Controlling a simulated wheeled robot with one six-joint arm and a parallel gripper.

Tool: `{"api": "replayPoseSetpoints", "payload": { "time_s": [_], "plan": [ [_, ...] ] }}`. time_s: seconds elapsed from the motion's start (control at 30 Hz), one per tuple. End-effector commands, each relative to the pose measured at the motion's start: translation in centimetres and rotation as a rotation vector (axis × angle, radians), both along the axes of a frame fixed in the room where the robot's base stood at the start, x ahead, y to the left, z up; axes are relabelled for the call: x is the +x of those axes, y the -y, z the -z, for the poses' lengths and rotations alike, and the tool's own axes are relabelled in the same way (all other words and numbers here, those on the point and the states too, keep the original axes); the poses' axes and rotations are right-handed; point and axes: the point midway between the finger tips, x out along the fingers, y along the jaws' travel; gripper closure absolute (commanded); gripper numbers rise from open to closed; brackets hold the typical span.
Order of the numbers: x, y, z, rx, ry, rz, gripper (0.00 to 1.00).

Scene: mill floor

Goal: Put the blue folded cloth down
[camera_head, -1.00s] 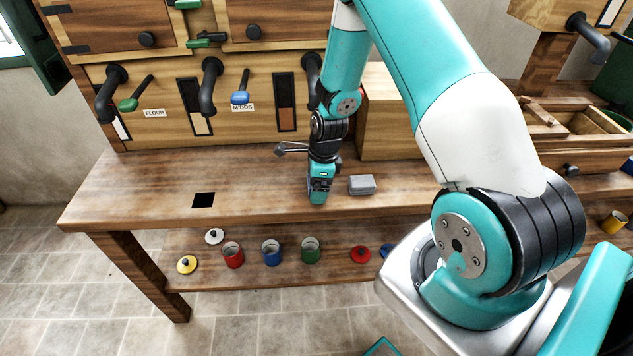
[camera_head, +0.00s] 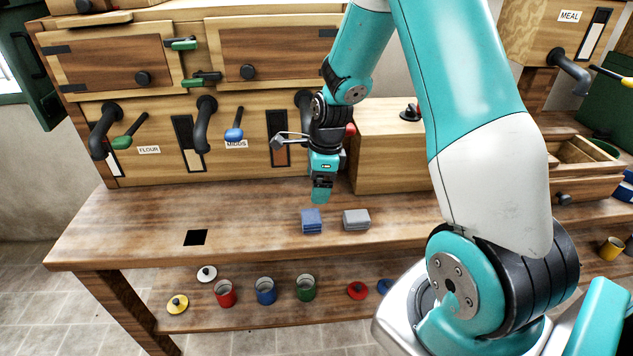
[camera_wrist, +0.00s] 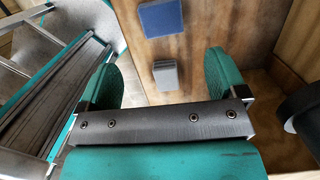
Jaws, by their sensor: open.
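The bench top (camera_head: 120,225) has a square hole (camera_head: 196,237) at the left. A wooden box (camera_head: 395,150) stands behind the cloths. Red (camera_head: 226,293), blue (camera_head: 265,290) and green (camera_head: 305,287) cups stand on the lower shelf. Spout handles jut from the back panel.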

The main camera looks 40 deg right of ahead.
Motion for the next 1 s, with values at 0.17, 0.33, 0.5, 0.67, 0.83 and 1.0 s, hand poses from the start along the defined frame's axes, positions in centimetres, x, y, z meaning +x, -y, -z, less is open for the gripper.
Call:
{"api": "replayPoseSetpoints", "payload": {
  "time_s": [0.17,0.33,0.5,0.67,0.83,1.0],
  "plan": [
    [-0.3,-2.4,-2.7,0.002,0.035,-0.185,0.09],
    [-3.2,-10.6,-9.2,0.005,0.167,-0.85,0.09],
    [-10.1,-18.5,-15.0,-0.007,0.355,-1.675,0.09],
    [-16.8,-22.3,-17.9,-0.03,0.523,-2.29,0.09],
    [-20.7,-23.6,-18.9,-0.049,0.63,-2.63,0.09],
    [-21.4,-23.9,-19.0,-0.053,0.652,-2.699,0.09]
  ]
}}
